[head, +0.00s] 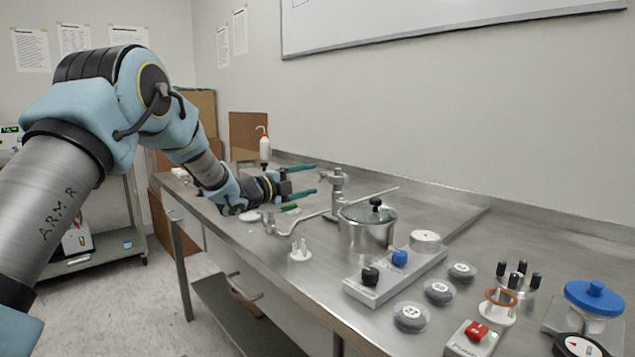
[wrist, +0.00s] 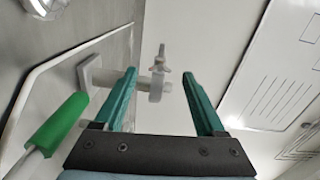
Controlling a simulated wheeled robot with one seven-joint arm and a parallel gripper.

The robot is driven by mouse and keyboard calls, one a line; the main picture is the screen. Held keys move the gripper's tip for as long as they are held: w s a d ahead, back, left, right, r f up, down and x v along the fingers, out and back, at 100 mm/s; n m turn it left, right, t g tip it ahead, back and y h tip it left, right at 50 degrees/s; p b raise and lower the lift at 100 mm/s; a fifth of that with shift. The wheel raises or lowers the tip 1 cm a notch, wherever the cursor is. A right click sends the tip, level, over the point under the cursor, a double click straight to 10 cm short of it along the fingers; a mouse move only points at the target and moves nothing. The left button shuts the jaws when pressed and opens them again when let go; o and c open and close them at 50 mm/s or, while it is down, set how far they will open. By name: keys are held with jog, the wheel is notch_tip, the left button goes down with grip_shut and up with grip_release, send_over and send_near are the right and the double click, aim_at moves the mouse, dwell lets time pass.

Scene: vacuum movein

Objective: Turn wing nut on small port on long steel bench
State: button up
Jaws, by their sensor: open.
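The small port (head: 337,182) is a grey metal fitting on a short post, standing on the steel bench (head: 460,215) behind the lidded pot. In the wrist view the port (wrist: 157,84) shows a square base plate, a short tube and a clamp ring. A small wing nut (wrist: 160,62) sits at the clamp. My gripper (head: 314,180) has two green fingers pointing right toward the port. In the wrist view the gripper (wrist: 159,75) is open, and the clamp and wing nut appear between its fingertips. Nothing is held. I cannot tell the exact gap in depth.
A steel pot with glass lid (head: 367,228) stands close by, with a thin rod reaching behind it. A green-handled tool (wrist: 55,124) lies near the port. A white bottle (head: 265,147) stands behind my arm. Knobs, discs and a red switch (head: 477,331) fill the bench's near right.

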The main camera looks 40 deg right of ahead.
jog(key=a+b, duration=0.1)
jog(key=a, duration=0.5)
jog(key=shift+w+a, duration=0.15)
jog(key=shift+a, duration=0.05)
jog(key=w+a+n+t+y+p, duration=0.25)
jog(key=w+a+n+t, duration=0.35)
jog(key=a, duration=0.4)
jog(key=w+a+n+t+y+p, duration=0.2)
jog(key=w+a+n+t+y, duration=0.15)
jog(key=w+a+n, duration=0.55)
jog(key=a+n+y+p, duration=0.1)
jog(key=a+n+y, duration=0.35)
jog(key=a, duration=0.75)
jog(key=s+a+f+n+g+y+p, duration=0.1)
jog(key=s+a+n+y, duration=0.25)
jog(key=a, duration=0.45)
jog(key=s+a+f+n+g+y+p, duration=0.1)
jog(key=s+a+f+n+y+p, duration=0.2)
jog(key=a, duration=0.6)
jog(key=s+a+n+g, duration=0.2)
jog(key=s+a+n, duration=0.2)
jog(key=s, duration=0.4)
jog(key=s+a+n+g, duration=0.3)
jog(key=s+a, duration=0.3)
jog(key=s, duration=0.3)
jog(key=shift+s+a+n+y+p, duration=0.25)
jog(key=shift+n+y+p, duration=0.2)
jog(key=shift+n, duration=0.35)
